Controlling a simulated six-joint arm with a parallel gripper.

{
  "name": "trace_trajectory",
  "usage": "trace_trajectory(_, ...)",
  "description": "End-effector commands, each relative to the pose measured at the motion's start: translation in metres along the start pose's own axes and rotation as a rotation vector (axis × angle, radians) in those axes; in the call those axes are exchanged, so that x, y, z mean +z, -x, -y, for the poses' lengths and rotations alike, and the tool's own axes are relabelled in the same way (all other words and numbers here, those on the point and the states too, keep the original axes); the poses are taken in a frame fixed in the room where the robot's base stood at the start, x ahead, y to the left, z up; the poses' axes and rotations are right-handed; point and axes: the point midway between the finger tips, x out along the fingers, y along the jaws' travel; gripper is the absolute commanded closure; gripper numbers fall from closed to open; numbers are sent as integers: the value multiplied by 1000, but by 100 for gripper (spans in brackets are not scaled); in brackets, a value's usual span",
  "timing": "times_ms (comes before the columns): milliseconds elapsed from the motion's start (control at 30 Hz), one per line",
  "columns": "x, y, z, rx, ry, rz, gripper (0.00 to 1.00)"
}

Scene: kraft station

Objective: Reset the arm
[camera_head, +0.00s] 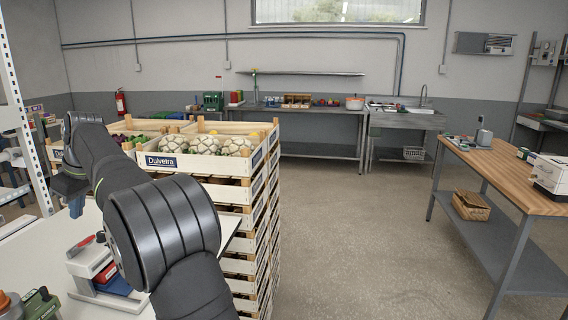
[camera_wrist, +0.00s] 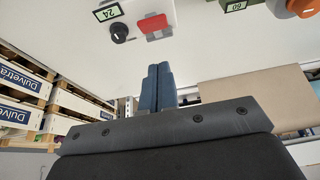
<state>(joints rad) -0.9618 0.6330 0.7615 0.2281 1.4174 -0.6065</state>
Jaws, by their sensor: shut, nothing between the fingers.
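My gripper (camera_wrist: 158,75) shows in the wrist view with its two blue-grey fingers pressed together and nothing between them. In the head view my dark arm reaches in from the bottom, and the gripper (camera_head: 76,205) hangs at its far end on the left, above the white table (camera_head: 45,256). It touches nothing that I can see. My arm hides part of the table and part of the crate stack.
A stack of wooden crates (camera_head: 232,192) with cauliflower-like produce on top stands beside my arm. A red and white device (camera_head: 92,262) and a green device (camera_head: 40,303) sit on the white table. A wooden workbench (camera_head: 510,174) stands right. Open floor (camera_head: 345,235) lies between.

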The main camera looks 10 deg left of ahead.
Motion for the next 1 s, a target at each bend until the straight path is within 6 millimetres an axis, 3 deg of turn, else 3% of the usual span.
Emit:
trace_trajectory(400,17,-40,0,0,0,0,100)
trace_trajectory(1000,18,-43,0,1,0,0,100)
